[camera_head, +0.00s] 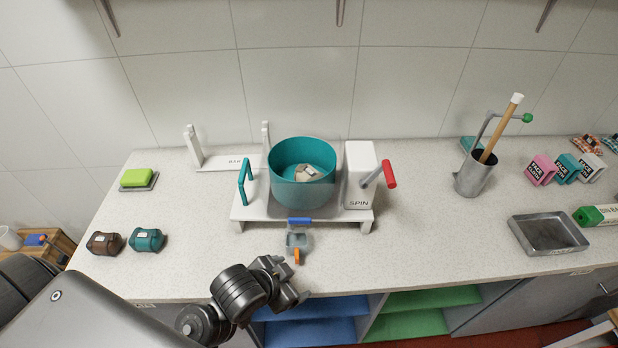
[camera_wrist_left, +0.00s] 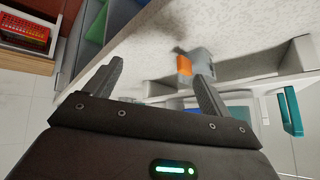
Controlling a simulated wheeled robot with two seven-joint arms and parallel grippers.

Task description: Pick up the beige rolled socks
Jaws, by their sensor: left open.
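A small beige bundle (camera_head: 308,172), which looks like the rolled socks, lies inside the teal tub (camera_head: 290,188) on the white spinner stand. The tub wall hides its lower part. My left gripper (camera_head: 291,282) is open and empty near the counter's front edge, in front of the tub and apart from it. In the left wrist view, the open fingers (camera_wrist_left: 160,74) have nothing held between them, and the socks do not show. My right gripper is not in view.
The SPIN box (camera_head: 358,178) with a red handle (camera_head: 390,174) adjoins the tub. Brown (camera_head: 104,243) and teal (camera_head: 147,240) bundles lie left.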

